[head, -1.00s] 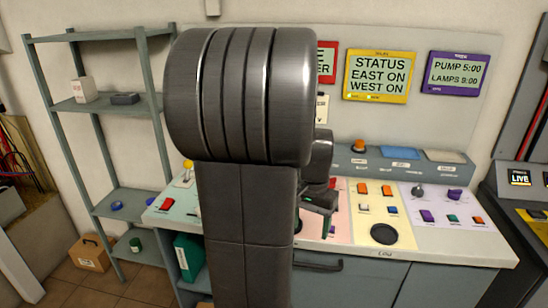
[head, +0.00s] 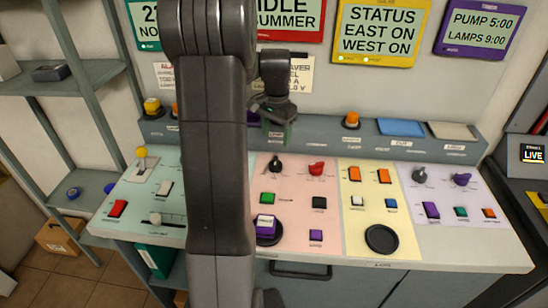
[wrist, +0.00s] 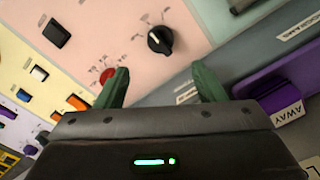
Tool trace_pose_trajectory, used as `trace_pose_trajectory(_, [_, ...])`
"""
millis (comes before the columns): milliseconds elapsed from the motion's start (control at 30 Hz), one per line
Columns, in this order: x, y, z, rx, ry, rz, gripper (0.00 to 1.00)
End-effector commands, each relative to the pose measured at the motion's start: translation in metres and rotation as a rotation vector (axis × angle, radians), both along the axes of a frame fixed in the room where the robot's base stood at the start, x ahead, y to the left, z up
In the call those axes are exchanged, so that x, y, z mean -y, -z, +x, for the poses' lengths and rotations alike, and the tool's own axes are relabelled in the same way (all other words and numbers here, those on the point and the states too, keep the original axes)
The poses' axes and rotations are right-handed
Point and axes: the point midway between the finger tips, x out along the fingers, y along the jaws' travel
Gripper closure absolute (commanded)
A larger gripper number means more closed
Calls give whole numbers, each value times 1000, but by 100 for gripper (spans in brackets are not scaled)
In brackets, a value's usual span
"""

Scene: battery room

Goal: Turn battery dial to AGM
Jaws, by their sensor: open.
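A black dial (head: 275,165) with a pointer stands on the pink panel; it also shows in the wrist view (wrist: 159,39). A red dial (head: 316,168) is to its right, and in the wrist view (wrist: 107,75) it lies close to the left finger. A dark dial (head: 419,175) and a purple dial (head: 461,180) sit on the lilac panel. The dial markings are too small to read, so I cannot tell which is the battery dial. My gripper (head: 277,130) is open and empty, with green fingers (wrist: 162,84), above the back of the pink panel, apart from the black dial.
A raised ledge (head: 330,137) with buttons and coloured plates runs behind the panels. Switches, a yellow-topped lever (head: 142,155) and a black round pad (head: 381,239) share the console. My arm hides part of the left panels. Grey shelves (head: 85,85) stand at left.

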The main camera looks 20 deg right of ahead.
Motion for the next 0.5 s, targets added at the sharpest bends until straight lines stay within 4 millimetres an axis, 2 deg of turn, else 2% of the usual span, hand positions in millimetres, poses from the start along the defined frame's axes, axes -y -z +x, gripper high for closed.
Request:
trace_pose_trajectory(300, [-1, 68, 0, -5, -2, 2, 37])
trace_pose_trajectory(500, [0, 97, 0, -3, -2, 2, 37])
